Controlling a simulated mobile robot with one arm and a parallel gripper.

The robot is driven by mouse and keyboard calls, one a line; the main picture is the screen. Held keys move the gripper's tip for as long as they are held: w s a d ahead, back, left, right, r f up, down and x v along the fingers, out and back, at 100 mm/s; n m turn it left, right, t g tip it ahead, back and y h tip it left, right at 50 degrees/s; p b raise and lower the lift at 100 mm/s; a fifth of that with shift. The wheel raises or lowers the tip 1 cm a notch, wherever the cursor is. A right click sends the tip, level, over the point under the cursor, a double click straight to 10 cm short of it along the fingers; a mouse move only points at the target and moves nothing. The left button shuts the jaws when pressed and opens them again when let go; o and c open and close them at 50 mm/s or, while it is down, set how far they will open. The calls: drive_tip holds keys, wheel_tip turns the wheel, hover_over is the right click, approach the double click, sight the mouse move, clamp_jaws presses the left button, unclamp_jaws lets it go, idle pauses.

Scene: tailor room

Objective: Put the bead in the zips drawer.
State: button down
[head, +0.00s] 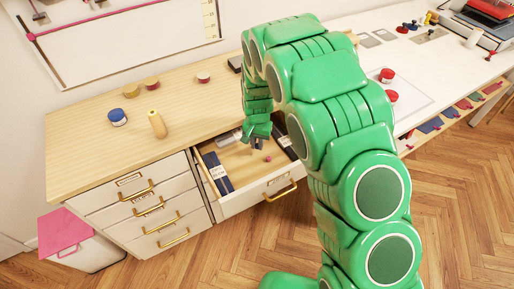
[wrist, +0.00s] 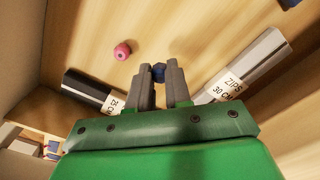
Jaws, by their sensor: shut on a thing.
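My gripper (head: 257,146) is inside or just above the open drawer (head: 247,198); the exact height is hard to tell. In the wrist view its fingers (wrist: 160,76) are shut on a small dark blue bead (wrist: 158,70) at their tips. A pink bead (wrist: 122,51) lies apart on the wooden drawer floor; it also shows in the head view (head: 267,159). A black zip box (wrist: 88,88) lies to the left of the fingers and a grey one labelled "ZIPS 30 CM" (wrist: 247,66) to the right.
Dark zip boxes (head: 217,172) lie along the drawer's left side. More closed drawers (head: 140,205) are to the left. A pink-lidded bin (head: 65,230) is on the floor at the left.

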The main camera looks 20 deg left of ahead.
sight(257, 144)
drive_tip(key=shift+w+a+f, duration=0.1)
drive_tip(key=shift+w+f, duration=0.05)
drive_tip(key=shift+f, duration=0.1)
drive_tip(key=shift+w+f, duration=0.1)
drive_tip(key=shift+f, duration=1.45)
drive_tip(key=shift+f, duration=0.1)
drive_tip(key=c, duration=1.1)
unclamp_jaws()
drive_tip(key=shift+o, duration=0.2)
